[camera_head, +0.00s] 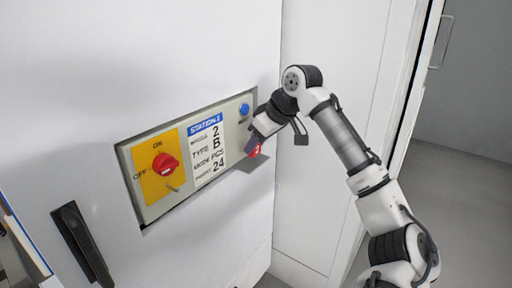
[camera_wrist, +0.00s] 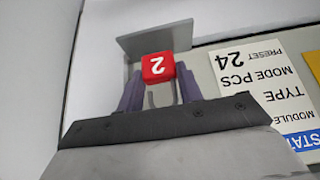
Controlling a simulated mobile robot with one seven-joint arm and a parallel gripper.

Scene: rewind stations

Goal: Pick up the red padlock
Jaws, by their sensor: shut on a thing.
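The red padlock (camera_wrist: 158,67) has a white number 2 on its face and shows between the two fingers of my gripper (camera_wrist: 160,90) in the wrist view. Its thin metal shackle points back toward the palm. My gripper is shut on the padlock. In the head view, the padlock (camera_head: 254,153) is a small red patch at the tip of my gripper (camera_head: 257,147), in front of the panel's right end. A grey plate (camera_wrist: 155,40) lies just beyond the padlock in the wrist view; I cannot tell whether they touch.
The Station 2 panel (camera_head: 150,208) has a red rotary switch (camera_head: 165,164) on a yellow plate, a white label (camera_head: 208,155) and a blue button (camera_head: 244,109). A black handle (camera_head: 82,243) is at lower left. White cabinet walls surround the panel.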

